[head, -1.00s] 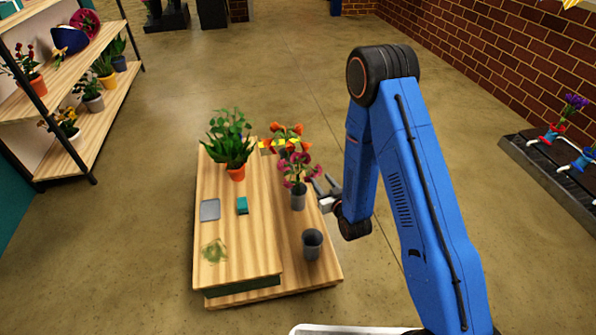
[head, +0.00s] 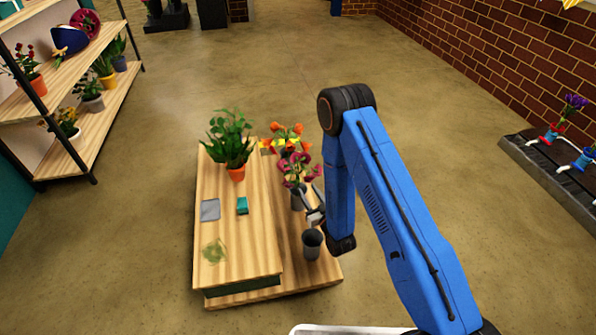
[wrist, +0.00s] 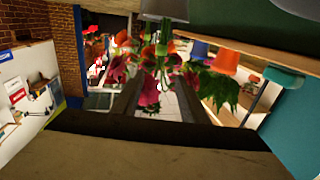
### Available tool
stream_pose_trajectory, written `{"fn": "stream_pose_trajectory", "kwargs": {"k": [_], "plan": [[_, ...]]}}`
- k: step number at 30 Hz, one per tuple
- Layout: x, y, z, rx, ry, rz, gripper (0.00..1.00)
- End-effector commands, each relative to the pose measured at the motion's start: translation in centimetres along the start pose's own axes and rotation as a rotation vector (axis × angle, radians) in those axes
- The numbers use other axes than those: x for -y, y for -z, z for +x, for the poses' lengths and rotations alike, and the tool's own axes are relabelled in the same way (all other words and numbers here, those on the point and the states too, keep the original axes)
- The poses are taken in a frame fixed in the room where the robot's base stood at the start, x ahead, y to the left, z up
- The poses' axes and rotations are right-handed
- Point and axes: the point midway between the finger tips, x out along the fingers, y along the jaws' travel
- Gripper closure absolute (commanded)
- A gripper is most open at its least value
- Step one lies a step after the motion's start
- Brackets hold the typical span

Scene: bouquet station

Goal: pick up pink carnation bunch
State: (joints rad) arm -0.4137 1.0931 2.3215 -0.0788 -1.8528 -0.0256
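The pink carnation bunch (head: 297,168) stands upright in a grey bucket (head: 297,202) on the lower right step of the wooden table. My gripper (head: 310,195) is at the near right side of that bucket, with its fingers apart and partly overlapping it. In the wrist view the picture is upside down; the pink blooms (wrist: 150,92) show between the two dark fingers of my gripper (wrist: 157,100). The bucket (wrist: 165,9) is at the top edge there. I cannot tell whether the fingers touch the stems or bucket.
An empty grey bucket (head: 312,244) stands close to my gripper on the near side. Orange flowers (head: 286,136) stand just behind the pink ones. A potted green plant (head: 231,142) and a teal block (head: 242,205) are on the upper step.

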Motion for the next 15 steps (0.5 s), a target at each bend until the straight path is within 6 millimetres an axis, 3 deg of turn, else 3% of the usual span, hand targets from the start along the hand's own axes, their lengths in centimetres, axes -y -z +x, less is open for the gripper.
{"fn": "stream_pose_trajectory", "kwargs": {"k": [6,15], "plan": [[0.0,0.1,3.8,-0.002,0.001,-0.001,0.60],[0.0,0.0,6.0,0.000,0.000,-0.001,0.60]]}}
